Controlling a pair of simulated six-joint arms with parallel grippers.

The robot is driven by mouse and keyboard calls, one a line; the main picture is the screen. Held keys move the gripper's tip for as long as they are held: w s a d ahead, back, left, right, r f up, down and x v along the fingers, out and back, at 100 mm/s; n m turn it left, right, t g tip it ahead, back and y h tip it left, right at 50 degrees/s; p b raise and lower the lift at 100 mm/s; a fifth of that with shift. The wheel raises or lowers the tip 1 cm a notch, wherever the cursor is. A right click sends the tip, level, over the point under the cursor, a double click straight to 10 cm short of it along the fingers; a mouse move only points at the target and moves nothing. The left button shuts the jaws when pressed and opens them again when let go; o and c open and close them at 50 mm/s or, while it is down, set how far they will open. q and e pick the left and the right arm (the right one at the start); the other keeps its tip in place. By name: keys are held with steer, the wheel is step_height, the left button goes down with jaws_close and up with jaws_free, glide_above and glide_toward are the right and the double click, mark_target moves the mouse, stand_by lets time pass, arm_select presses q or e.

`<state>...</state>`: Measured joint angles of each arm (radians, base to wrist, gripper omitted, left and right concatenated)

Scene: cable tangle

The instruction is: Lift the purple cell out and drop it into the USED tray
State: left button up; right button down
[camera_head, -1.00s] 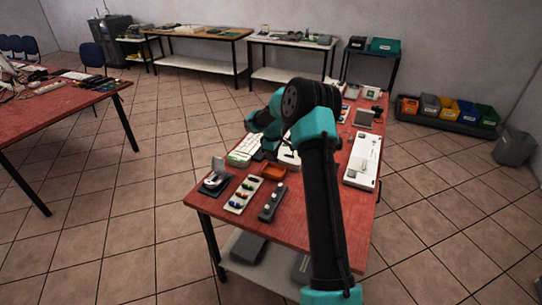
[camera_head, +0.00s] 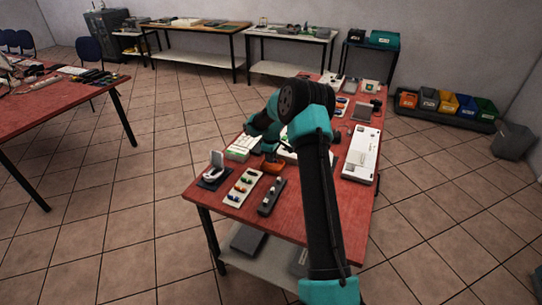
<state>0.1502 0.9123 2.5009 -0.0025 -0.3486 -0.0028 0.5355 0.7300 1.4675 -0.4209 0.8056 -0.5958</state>
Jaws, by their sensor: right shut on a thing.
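My right gripper (camera_head: 270,155) hangs just behind and above a small orange tray (camera_head: 273,168) on the red table. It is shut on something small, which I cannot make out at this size. I cannot pick out the purple cell, and I cannot read a USED label on the orange tray. A pale strip with several coloured pieces (camera_head: 242,188) and a dark holder with pale round pieces (camera_head: 271,197) lie in front of the tray. My left gripper is not in view.
A dark stand with a pale upright part (camera_head: 215,172) is at the front left of the red table (camera_head: 301,214). A green and white box (camera_head: 243,147) lies behind it. A white panel (camera_head: 361,155) lies to the right. My right arm covers the table's middle.

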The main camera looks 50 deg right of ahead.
stand_by(0.3)
steer(key=c, duration=1)
jaws_free()
steer(key=shift+c, duration=0.2)
step_height(320, 180, up, 18)
steer(key=shift+f, duration=0.25)
